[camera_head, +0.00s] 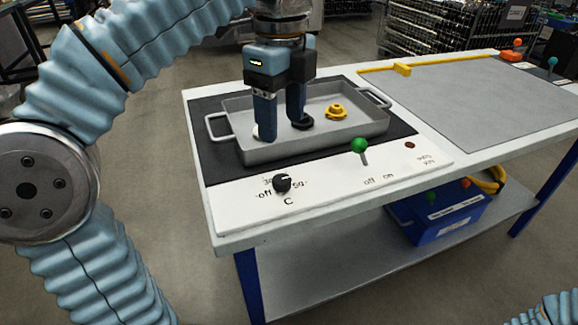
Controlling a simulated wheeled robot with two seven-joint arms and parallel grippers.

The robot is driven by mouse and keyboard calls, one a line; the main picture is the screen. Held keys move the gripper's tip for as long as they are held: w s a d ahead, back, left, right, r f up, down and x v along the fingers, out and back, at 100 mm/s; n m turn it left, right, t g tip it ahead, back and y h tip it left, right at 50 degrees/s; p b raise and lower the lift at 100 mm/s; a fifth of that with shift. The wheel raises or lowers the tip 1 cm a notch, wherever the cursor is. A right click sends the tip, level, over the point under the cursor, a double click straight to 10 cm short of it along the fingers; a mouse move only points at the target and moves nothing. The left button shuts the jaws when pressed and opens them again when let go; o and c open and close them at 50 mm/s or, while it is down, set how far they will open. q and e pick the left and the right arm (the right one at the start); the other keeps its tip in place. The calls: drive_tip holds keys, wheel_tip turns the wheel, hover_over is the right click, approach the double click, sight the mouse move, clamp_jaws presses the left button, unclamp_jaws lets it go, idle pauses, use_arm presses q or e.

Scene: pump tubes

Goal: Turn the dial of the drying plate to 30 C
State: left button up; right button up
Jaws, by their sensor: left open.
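The drying plate's black dial (283,184) sits on the white front panel (330,192) of the table. Printed marks around it include "off" at its left, "30" at its upper left, "50" at its right and "C" below. A small light mark shows on the dial, but its exact setting is too small to read. My left gripper (282,129) is open and points down over the grey metal tray (350,143) on the dark plate (215,165). It is behind the dial and apart from it. My right gripper is not in view.
A green-knobbed lever (359,147) stands on the panel by "off" and "on" marks. A yellow part (336,111) lies in the tray; white and black pieces show beside my fingertips. A grey mat (470,97) at right is clear. A blue crate (437,222) sits on the lower shelf.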

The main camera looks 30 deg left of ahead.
sight(283, 179)
use_arm(q)
wheel_tip(283, 179, down, 12)
drive_tip(key=b, duration=0.3)
drive_tip(key=shift+r, duration=0.1)
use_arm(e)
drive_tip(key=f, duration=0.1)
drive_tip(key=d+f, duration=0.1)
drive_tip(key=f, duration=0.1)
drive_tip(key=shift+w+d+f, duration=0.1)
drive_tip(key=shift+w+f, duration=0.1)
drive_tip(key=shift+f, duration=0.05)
use_arm(q)
drive_tip(key=c, duration=1)
drive_tip(key=shift+c, duration=0.2)
